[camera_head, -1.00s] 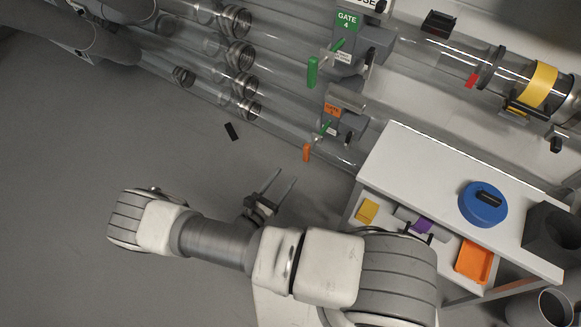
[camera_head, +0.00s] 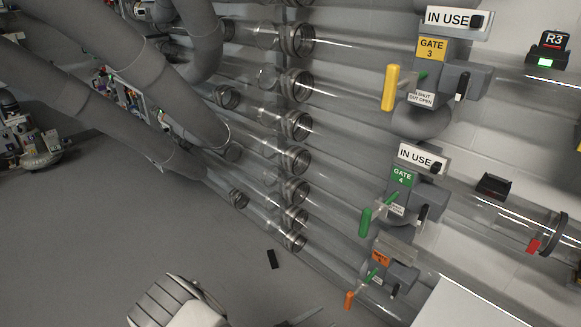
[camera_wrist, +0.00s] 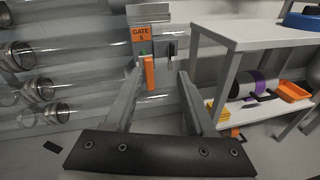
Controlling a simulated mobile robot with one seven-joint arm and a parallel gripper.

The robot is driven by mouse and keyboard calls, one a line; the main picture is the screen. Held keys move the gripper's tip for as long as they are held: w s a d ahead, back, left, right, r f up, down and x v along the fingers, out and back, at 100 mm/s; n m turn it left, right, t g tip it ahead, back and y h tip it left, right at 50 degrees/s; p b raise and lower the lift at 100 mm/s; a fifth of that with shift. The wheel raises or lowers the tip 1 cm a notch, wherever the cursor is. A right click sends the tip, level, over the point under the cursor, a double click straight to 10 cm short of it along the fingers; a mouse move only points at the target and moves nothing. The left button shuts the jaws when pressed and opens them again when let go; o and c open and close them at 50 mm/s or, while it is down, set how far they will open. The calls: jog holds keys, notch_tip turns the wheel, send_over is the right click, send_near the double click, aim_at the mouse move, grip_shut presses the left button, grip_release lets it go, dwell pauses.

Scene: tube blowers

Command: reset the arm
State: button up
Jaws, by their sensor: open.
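My arm (camera_head: 178,302) shows only in part at the bottom edge of the head view, as a white and grey joint. My gripper (camera_wrist: 160,74) is open and empty in the wrist view, its two fingers spread apart. In that view the orange handle (camera_wrist: 150,72) of the gate labelled GATE 5 (camera_wrist: 141,34) appears between the fingers, beyond them. I cannot tell how far off it is, and no contact shows. In the head view a thin finger tip shows at the bottom edge; the rest of the gripper is out of frame.
Clear tubes with metal collars (camera_head: 297,160) run along the wall. Gate 3's yellow handle (camera_head: 390,87) and gate 4's green handle (camera_head: 366,221) stick out. A white bench (camera_wrist: 255,37) with a lower shelf stands right. A black piece (camera_head: 272,259) lies on otherwise open floor.

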jog(key=s+d+r+m+g+y+p, duration=0.1)
jog(key=s+r+m+y+p, duration=0.3)
jog(key=r, duration=1.3)
jog(key=s+d+r+m+g+y+p, duration=0.1)
jog(key=s+d+r+m+y+p, duration=0.2)
jog(key=r+m, duration=0.8)
jog(key=s+d+r+m+g+y+p, duration=0.2)
jog(key=s+r+m+y+p, duration=0.4)
jog(key=r, duration=1.9)
jog(key=shift+s+m+y, duration=0.5)
jog(key=shift+s+m, duration=0.55)
jog(key=shift+m, duration=0.05)
